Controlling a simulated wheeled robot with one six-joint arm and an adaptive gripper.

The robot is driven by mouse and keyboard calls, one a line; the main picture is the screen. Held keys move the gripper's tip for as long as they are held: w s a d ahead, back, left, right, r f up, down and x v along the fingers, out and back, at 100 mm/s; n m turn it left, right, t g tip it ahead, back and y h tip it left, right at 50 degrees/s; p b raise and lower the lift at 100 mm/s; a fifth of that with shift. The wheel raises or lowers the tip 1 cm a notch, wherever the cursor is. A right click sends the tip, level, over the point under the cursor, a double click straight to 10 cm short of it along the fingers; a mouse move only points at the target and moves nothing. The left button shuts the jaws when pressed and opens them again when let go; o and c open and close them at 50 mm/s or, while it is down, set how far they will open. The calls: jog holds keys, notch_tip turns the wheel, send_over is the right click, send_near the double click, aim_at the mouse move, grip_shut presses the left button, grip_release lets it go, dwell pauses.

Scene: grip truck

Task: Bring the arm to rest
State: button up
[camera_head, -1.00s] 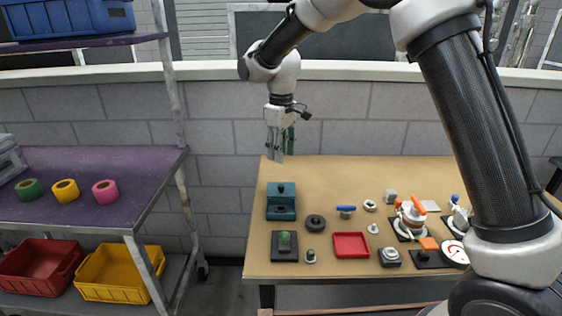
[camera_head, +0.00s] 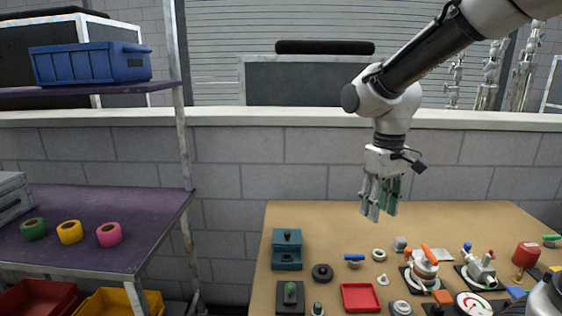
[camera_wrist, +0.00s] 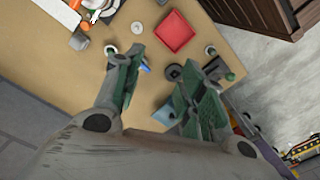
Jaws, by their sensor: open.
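My gripper (camera_head: 379,199) hangs above the far part of the wooden table (camera_head: 440,222), pointing down. Its jaws are open and empty, with green pads on the fingers. In the wrist view the gripper (camera_wrist: 158,92) spreads over the table, with the red tray (camera_wrist: 175,32) beyond the fingertips. In the head view my arm comes in from the upper right, and another part of it shows at the lower right edge.
The table holds a teal box (camera_head: 286,252), a black ring (camera_head: 322,273), a red tray (camera_head: 360,297) and several valve fittings. A shelf with a purple top (camera_head: 90,205) at left holds tape rolls; a blue bin (camera_head: 90,63) sits above.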

jog(key=s+d+r+m+t, duration=0.2)
jog(key=s+d+r, duration=0.1)
jog(key=s+d, duration=0.4)
jog(key=s+d+r+m+t, duration=0.2)
jog(key=s+d+r+m, duration=0.1)
jog(key=s+d, duration=0.4)
jog(key=shift+s+d+r+t, duration=0.15)
jog(key=shift+s+t, duration=0.15)
jog(key=shift+s, duration=0.2)
dwell(0.8)
